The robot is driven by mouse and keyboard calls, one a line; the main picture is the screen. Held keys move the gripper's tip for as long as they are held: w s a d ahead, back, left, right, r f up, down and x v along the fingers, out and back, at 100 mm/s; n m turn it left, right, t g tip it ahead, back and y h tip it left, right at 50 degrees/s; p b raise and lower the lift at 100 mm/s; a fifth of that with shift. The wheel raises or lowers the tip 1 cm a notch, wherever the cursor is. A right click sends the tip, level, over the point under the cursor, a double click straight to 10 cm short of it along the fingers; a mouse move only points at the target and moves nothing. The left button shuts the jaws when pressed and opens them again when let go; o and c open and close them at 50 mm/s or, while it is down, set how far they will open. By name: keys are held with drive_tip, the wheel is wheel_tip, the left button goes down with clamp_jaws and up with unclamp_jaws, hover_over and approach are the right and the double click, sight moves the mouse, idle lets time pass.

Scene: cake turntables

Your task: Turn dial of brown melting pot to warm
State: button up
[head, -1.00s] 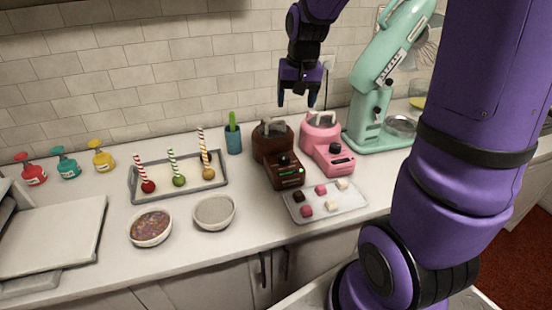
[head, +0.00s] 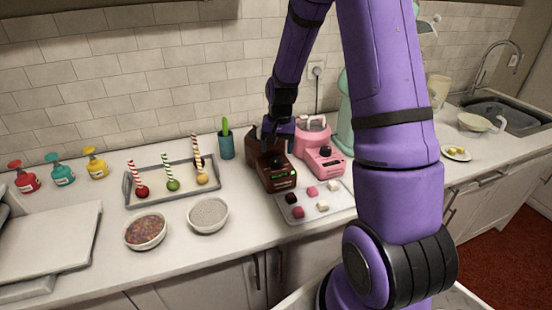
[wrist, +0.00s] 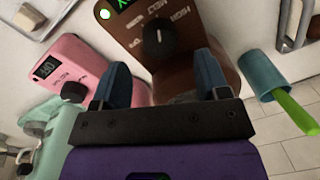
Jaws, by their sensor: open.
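The brown melting pot (head: 268,170) stands on the counter with its control panel facing front. In the wrist view its black dial (wrist: 158,38) sits on the brown panel, with the words MELT and HIGH beside it and a green lit display above. My gripper (wrist: 165,75) is open, with its two blue fingers apart over the brown pot and the dial beyond the tips, between them in the picture; I cannot tell the exact distance. In the head view my gripper (head: 275,138) is over the pot's upper part and hides some of it. The gripper holds nothing.
A pink melting pot (head: 322,155) stands close on the right. A tray with several small cubes (head: 335,207) lies in front. A teal cup with a green tool (head: 227,148) stands to the left, beside a grey tray of striped sticks (head: 130,193).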

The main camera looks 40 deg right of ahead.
sight(276, 159)
drive_tip(key=shift+w+a+f, duration=0.1)
drive_tip(key=shift+f, duration=2.25)
drive_tip(key=c, duration=0.9)
drive_tip(key=shift+c, duration=0.2)
drive_tip(key=shift+n, duration=0.3)
drive_tip(key=n, duration=0.4)
drive_tip(key=shift+w+n, duration=0.1)
drive_tip(key=shift+n, duration=0.2)
drive_tip(key=shift+n+g, duration=0.3)
drive_tip(key=shift+n, duration=1.9)
